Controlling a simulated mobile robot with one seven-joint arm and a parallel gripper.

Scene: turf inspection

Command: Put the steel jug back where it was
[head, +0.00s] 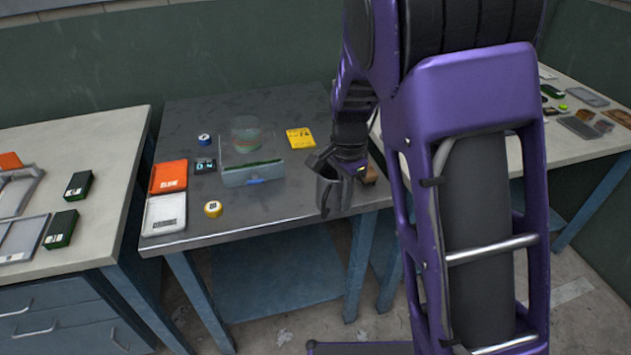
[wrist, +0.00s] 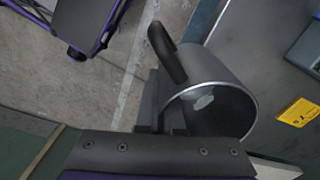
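The steel jug (head: 329,194) is a dark grey, open-topped vessel at the front right edge of the middle table in the head view. In the wrist view the jug (wrist: 218,72) shows its open mouth towards the camera and its black handle at upper left. My gripper (head: 345,168) is at the jug's rim. In the wrist view my gripper (wrist: 162,112) has its fingers close together at the jug's wall, seemingly pinching it. The fingertips are partly hidden. The jug appears lifted, with floor showing beside it; its base contact is not clear.
A brown block (head: 371,174) is right of the jug. The table's front centre is bare.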

